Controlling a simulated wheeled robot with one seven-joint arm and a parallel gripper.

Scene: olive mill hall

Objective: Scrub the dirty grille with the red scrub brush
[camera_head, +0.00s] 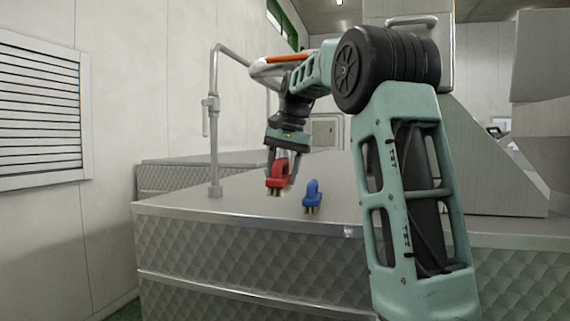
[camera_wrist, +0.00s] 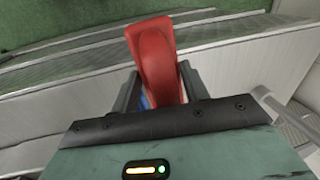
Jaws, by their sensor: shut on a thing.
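The red scrub brush (camera_head: 277,174) is held by my gripper (camera_head: 284,165) over the metal counter, bristles downward. In the wrist view the red brush (camera_wrist: 153,55) sits between the two dark fingers of my gripper (camera_wrist: 160,88), which are shut on it. Whether the bristles touch the counter cannot be told. A grille (camera_head: 42,110) with horizontal slats is on the left wall, well apart from the brush. Dirt on it is hard to make out at this size.
A blue brush (camera_head: 312,196) stands on the metal counter (camera_head: 170,205), just right of the red one. A pipe with a valve (camera_head: 213,120) rises from the counter between the grille and my gripper. The counter's quilted front (camera_head: 230,255) faces me. Floor shows at lower left.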

